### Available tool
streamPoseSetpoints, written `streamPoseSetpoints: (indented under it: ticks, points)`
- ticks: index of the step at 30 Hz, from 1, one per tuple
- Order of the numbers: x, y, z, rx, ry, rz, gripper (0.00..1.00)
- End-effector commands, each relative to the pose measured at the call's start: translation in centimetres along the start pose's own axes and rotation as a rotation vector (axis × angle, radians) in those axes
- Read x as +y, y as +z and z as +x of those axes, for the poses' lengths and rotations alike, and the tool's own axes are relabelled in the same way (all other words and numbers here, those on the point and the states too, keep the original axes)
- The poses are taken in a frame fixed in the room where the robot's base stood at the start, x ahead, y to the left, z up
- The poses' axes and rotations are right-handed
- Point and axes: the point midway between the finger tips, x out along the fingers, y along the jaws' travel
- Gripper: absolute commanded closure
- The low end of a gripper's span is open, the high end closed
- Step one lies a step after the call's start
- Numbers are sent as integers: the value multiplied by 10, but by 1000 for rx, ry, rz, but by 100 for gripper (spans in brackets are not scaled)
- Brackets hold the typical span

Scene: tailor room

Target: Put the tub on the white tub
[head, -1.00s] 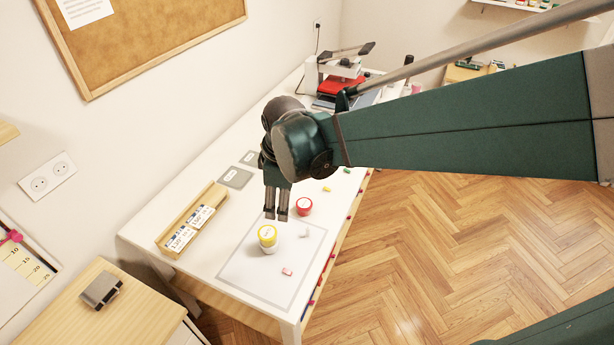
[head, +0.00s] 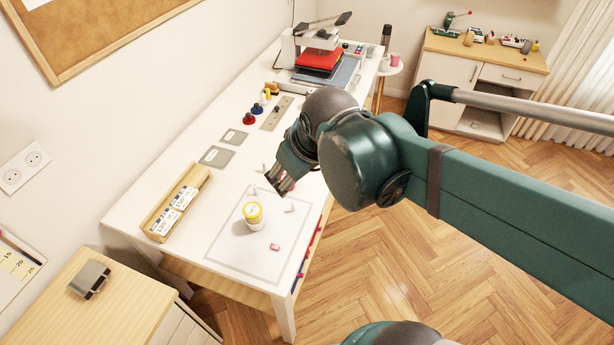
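A yellow tub (head: 252,209) with a pale round label on its top stands upright inside the grey outline on the white table. The white tub (head: 254,226) shows directly below it, and the yellow one appears to rest on top of it. My gripper (head: 283,187) is above the table, up and to the right of the two tubs, apart from them. Its fingers point down and look parted, with nothing seen between them. A bit of red shows just behind the fingers; most of that item is hidden by my gripper.
A small pink block (head: 274,247) and small white pieces lie near the tubs. A wooden tray (head: 172,205) with labelled cards is at the left. Grey pads (head: 216,156) lie behind it. A heat press (head: 322,60) stands at the table's far end.

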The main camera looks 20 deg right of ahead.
Motion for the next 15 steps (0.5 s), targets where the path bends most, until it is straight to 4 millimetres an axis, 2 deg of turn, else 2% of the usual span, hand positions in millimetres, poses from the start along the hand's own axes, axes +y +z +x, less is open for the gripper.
streamPoseSetpoints:
  ticks: [6, 15]
  points:
    - [4, 18, -16, 59, 24, 157, 47]
    - [8, 31, -28, 116, 38, 297, 47]
